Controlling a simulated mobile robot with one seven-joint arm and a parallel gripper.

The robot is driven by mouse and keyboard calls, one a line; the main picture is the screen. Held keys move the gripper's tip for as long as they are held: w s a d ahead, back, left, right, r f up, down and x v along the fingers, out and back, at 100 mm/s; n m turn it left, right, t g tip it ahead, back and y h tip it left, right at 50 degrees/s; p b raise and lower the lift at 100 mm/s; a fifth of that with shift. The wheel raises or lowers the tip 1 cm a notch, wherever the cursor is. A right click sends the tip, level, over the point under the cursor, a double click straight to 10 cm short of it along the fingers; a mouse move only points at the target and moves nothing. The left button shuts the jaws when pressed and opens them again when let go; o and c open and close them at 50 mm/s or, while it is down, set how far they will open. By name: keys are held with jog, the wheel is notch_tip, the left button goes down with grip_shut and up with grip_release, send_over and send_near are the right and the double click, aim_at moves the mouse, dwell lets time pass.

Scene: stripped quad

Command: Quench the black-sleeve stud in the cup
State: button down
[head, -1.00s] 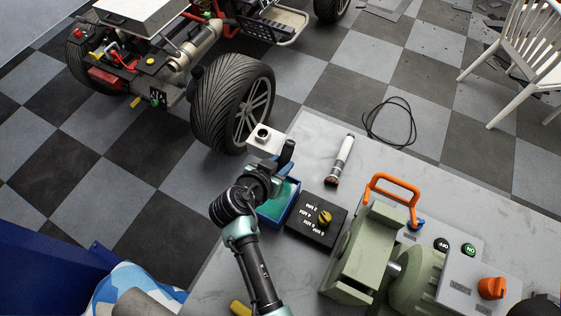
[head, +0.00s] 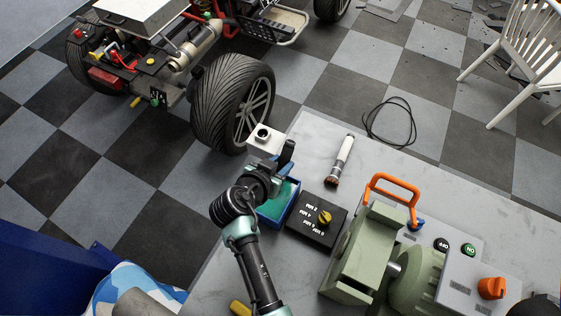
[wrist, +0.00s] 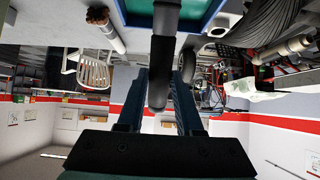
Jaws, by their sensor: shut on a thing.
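My gripper (head: 276,165) is level above a blue open box with a teal inside (head: 265,216), at the bench's near left. In the wrist view my gripper (wrist: 162,92) is shut on the black-sleeve stud (wrist: 158,72), a dark round sleeve with a greyer shaft. The wrist picture is upside down, so the shaft runs down toward the blue box (wrist: 204,28). I cannot tell whether its end touches anything inside. A small white block with a dark round top (head: 263,138) sits at the bench corner beyond my gripper. I cannot tell whether either is the cup.
A black box with a yellow knob (head: 318,220) stands just right of the blue box. A green machine with an orange handle (head: 362,255) is farther right. A white and dark cylinder (head: 341,160) lies behind. Bare bench (head: 380,155) surrounds it.

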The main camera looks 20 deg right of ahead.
notch_tip(320, 180, up, 10)
jog(key=p, duration=0.7)
dwell(0.4)
